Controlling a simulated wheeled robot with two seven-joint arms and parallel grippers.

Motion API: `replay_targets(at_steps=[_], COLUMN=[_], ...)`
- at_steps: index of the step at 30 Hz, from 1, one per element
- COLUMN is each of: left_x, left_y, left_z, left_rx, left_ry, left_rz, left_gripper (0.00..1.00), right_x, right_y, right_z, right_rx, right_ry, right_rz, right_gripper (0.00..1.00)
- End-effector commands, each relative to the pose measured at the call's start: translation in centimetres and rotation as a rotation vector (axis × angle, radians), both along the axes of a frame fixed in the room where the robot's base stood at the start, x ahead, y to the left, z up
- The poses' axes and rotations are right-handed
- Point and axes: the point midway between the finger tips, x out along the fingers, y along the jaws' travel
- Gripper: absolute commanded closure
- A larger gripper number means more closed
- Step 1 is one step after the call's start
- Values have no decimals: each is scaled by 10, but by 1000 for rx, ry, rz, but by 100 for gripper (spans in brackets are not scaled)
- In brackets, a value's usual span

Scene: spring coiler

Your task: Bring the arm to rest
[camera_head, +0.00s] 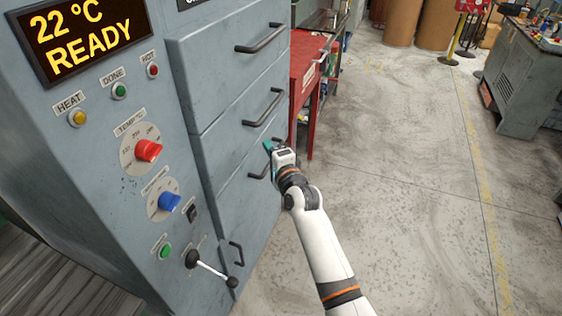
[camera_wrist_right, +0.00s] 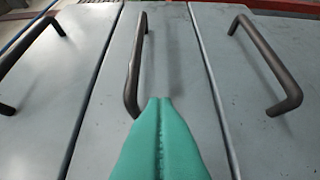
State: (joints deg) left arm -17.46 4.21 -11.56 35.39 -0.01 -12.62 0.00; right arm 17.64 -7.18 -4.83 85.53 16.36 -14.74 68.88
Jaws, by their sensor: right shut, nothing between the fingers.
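My right gripper (camera_head: 268,146) has green fingers and is in front of a lower drawer of the grey cabinet (camera_head: 190,60) in the head view. In the right wrist view its green fingers (camera_wrist_right: 160,105) are pressed together, with nothing between them. They point at a drawer front with a dark bar handle (camera_wrist_right: 134,70), and the tips overlap the handle's near end in the picture. I cannot tell whether they touch it. My left gripper is not in view.
The cabinet panel has a display (camera_head: 80,35) reading 22 °C READY, a red knob (camera_head: 148,150), a blue knob (camera_head: 169,202) and a lever (camera_head: 212,269). A red workbench (camera_head: 305,75) stands beyond the cabinet. Open concrete floor (camera_head: 420,200) lies to the right.

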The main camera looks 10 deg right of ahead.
Motion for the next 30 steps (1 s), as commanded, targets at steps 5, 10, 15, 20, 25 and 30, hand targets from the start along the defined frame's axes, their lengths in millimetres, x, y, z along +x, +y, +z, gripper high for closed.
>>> replay_targets(at_steps=[5, 10, 15, 20, 25, 30], left_x=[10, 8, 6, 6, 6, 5], left_y=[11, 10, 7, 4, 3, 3], left_z=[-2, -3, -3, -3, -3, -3], left_rx=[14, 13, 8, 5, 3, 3], left_ry=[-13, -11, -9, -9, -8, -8], left_rz=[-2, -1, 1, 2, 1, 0], left_gripper=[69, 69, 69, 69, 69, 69], right_x=[-31, -48, -53, -55, -79, -133], right_y=[-7, -11, -12, -10, -9, -15], right_z=[-1, -1, -1, -34, -141, -261], right_rx=[1, 1, -1, -67, -297, -573], right_ry=[1, 1, 2, 52, 211, 387], right_rz=[-2, -2, -2, 4, 47, 147], right_gripper=[100, 100, 100, 100, 100, 100])
